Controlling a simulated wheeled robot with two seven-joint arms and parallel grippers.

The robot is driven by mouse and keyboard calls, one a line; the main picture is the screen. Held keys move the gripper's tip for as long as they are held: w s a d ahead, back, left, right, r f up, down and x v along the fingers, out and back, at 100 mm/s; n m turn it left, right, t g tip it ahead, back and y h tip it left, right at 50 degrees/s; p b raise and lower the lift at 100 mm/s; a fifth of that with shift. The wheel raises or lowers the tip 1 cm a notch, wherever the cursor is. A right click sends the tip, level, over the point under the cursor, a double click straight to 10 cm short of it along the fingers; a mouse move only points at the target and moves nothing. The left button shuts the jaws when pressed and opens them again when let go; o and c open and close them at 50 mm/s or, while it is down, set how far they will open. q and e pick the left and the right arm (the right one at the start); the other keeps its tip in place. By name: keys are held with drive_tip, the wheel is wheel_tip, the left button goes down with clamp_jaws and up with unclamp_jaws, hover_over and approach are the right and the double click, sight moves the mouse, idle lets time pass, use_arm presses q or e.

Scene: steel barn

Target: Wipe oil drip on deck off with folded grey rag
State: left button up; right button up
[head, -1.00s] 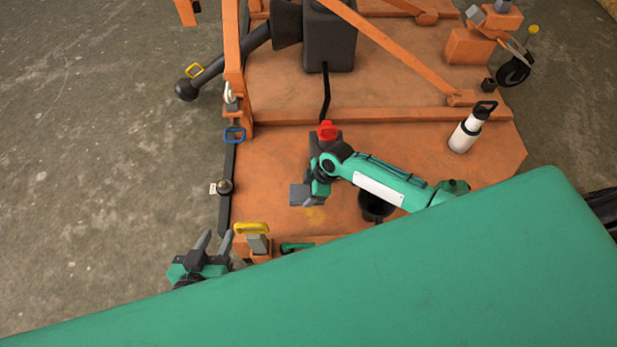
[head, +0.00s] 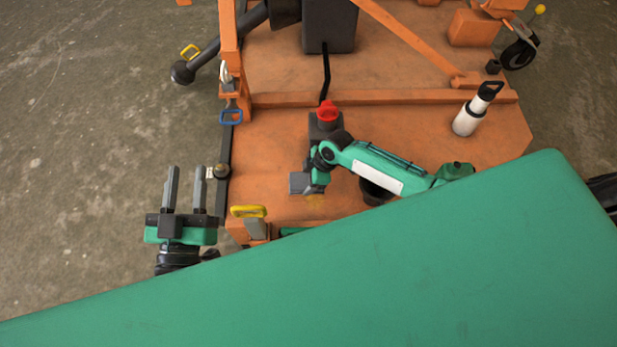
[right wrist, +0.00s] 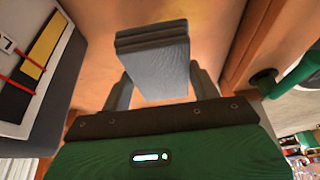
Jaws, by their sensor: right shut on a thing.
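The folded grey rag (head: 298,183) is held in my right gripper (head: 309,185), over the orange deck (head: 270,150). In the right wrist view the layered rag (right wrist: 155,62) sits between the two fingers of the gripper (right wrist: 160,90). The oil drip (head: 315,201) is a small yellow-brown stain at the near side of the rag, partly covered by the gripper. I cannot tell whether the rag touches the deck. My left gripper (head: 186,172) is open and empty, over the concrete left of the deck.
A red-capped dark block (head: 326,120) stands just behind the right gripper. A black cup (head: 375,192) sits under my right forearm. A yellow-handled part (head: 249,212) is at the near left corner. An orange rail crosses behind.

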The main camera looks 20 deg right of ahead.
wheel_tip(320, 180, down, 2)
drive_tip(key=shift+b, duration=0.85)
use_arm(q)
drive_tip(key=s+a+r+t, duration=0.1)
drive_tip(key=a+r+t, duration=0.2)
drive_tip(key=r+t, duration=0.3)
drive_tip(key=shift+s+r+h, duration=0.2)
drive_tip(key=shift+r+h, duration=0.1)
drive_tip(key=shift+r, duration=1.35)
use_arm(e)
drive_tip(key=shift+f, duration=0.15)
use_arm(q)
drive_tip(key=shift+f+b, duration=0.65)
drive_tip(key=shift+b, duration=0.15)
use_arm(e)
drive_tip(key=shift+f, duration=1.05)
use_arm(q)
drive_tip(key=shift+r, duration=0.1)
use_arm(e)
drive_tip(key=shift+s, duration=0.1)
